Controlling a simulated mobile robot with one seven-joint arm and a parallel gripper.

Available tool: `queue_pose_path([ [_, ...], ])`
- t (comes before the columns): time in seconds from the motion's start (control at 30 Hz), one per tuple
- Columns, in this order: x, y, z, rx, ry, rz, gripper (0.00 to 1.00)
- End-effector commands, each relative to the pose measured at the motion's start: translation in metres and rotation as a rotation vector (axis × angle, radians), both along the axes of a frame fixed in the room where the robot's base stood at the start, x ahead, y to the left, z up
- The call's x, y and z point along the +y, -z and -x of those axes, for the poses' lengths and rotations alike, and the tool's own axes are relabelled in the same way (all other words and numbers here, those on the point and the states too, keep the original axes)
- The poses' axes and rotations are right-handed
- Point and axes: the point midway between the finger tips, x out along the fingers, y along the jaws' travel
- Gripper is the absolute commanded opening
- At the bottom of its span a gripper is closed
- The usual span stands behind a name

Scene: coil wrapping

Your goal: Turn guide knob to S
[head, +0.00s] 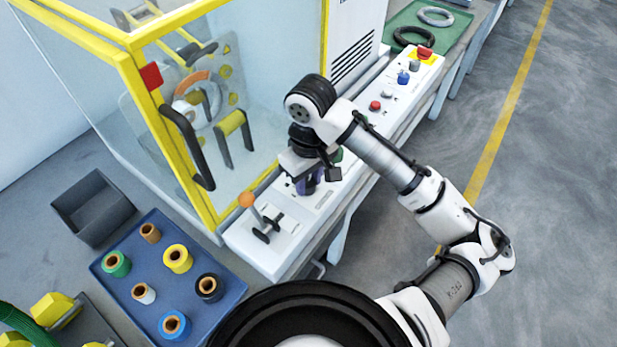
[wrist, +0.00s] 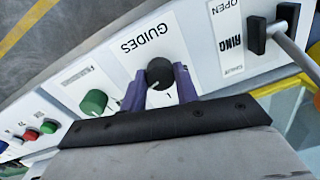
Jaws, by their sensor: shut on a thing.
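The black round guide knob (wrist: 160,73) sits on a white panel plate marked GUIDES (wrist: 143,40), which reads upside down in the wrist view. My gripper (wrist: 160,88) has its two purple fingers on either side of the knob and is shut on it. A small mark, perhaps an L, shows below the knob between the fingers; no S can be made out. In the head view my gripper (head: 308,186) points down at the white control panel (head: 280,245), and it hides the knob there.
A green knob (wrist: 94,102) is beside the guide plate. The yellow-framed glass enclosure (head: 205,190) rises behind the panel. A blue tray (head: 222,318) holds several spools.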

Motion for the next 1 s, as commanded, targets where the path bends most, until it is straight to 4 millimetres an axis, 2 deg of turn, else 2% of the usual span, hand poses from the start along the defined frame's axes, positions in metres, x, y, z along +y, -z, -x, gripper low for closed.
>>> queue_pose_path([
  [0.27,-0.0002,-0.0003,-0.0003,0.001,-0.201,0.000,0.07],
  [1.0,0.0000,0.0004,-0.0016,0.000,-0.904,0.001,0.07],
])
